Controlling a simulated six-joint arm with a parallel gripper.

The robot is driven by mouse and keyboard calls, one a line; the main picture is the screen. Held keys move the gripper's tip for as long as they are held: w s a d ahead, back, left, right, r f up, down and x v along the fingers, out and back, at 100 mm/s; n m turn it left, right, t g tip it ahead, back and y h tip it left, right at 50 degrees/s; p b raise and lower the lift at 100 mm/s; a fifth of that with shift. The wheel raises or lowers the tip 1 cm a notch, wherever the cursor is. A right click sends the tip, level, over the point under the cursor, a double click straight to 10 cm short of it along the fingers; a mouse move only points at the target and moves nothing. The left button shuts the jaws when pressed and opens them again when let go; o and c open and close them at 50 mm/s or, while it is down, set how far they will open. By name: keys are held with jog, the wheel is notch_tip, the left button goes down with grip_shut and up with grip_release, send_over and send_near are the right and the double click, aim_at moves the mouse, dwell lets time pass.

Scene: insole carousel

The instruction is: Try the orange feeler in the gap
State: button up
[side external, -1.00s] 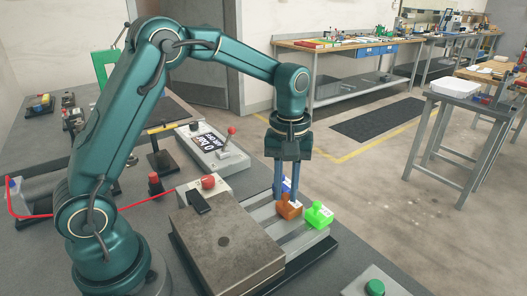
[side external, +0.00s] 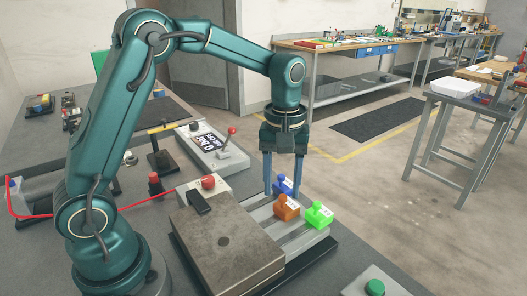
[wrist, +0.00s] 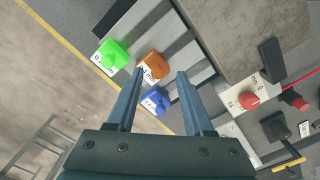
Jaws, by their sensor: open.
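The orange feeler (side external: 286,208) sits in a grey slotted rack (side external: 262,213), between the blue feeler (side external: 282,185) and the green feeler (side external: 319,214). All three have a knob and a white label. My gripper (side external: 283,194) is open and empty, with its fingers pointing down over the blue end of the rack. In the wrist view, the orange feeler (wrist: 154,66) shows just beyond and between the open fingertips (wrist: 161,74). The blue feeler (wrist: 156,102) shows between the fingers, closer to the palm. I cannot make out the gap.
A heavy grey metal block (side external: 226,240) lies left of the rack. A green button (side external: 374,287) is at the front right. A red cable (side external: 150,203) crosses the bench.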

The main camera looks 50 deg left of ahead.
jog(key=shift+r, duration=1.8)
jog(key=shift+r, duration=0.2)
jog(key=s+r+m+t, duration=0.2)
jog(key=s+r+t, duration=0.2)
jog(key=s+r, duration=0.35)
jog(key=s+d+f+m+t, duration=0.1)
jog(key=s+f+m, duration=0.4)
jog(key=s+m, duration=0.2)
jog(key=shift+s+t, duration=0.25)
jog(key=shift+t, duration=0.05)
